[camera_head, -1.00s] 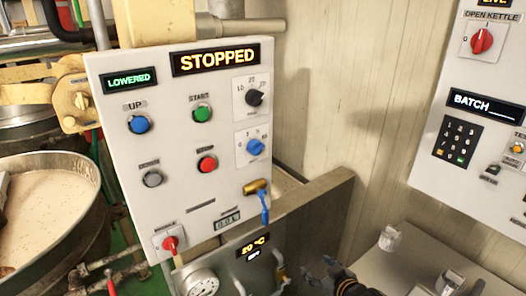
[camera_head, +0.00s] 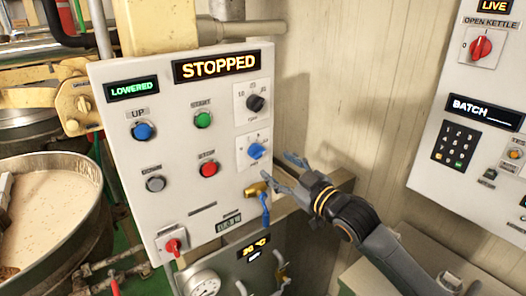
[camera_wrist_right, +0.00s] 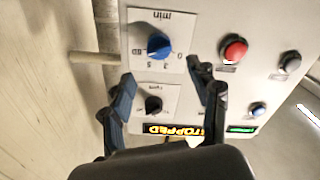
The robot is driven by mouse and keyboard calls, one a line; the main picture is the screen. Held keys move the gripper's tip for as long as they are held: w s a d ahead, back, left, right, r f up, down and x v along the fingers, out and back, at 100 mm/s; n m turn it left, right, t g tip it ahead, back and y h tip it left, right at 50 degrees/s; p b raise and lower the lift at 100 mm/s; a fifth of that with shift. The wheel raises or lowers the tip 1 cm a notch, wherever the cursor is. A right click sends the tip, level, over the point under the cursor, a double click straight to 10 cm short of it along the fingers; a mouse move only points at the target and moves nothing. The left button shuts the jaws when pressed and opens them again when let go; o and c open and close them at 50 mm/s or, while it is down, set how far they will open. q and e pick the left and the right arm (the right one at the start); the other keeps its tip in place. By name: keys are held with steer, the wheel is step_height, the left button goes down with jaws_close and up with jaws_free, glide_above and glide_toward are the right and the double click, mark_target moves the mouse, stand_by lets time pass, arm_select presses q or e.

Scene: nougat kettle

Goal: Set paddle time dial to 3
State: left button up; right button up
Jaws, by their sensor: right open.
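The blue dial (camera_head: 256,150) sits on a white plate at the right side of the white control panel (camera_head: 188,233). In the right wrist view the blue dial (camera_wrist_right: 158,45) appears upside down, with "min" lettering above it and a number scale around it. I cannot read its setting surely. My right gripper (camera_head: 284,172) is open and empty, just right of and below the blue dial, apart from it. In the right wrist view my gripper's fingers (camera_wrist_right: 164,85) are spread on either side of the black dial (camera_wrist_right: 153,105), with the blue dial beyond their tips. My left gripper is out of view.
The black dial (camera_head: 255,103) is above the blue one. The red button (camera_head: 208,169) and green button (camera_head: 203,120) are to the left. A brass valve with a blue handle (camera_head: 265,212) sticks out below. A second panel (camera_head: 440,185) stands at right.

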mark_target(260, 154)
steer(key=p+x, duration=0.1)
steer(key=x, duration=0.6)
steer(key=shift+p, duration=0.35)
steer(key=c, duration=1.2)
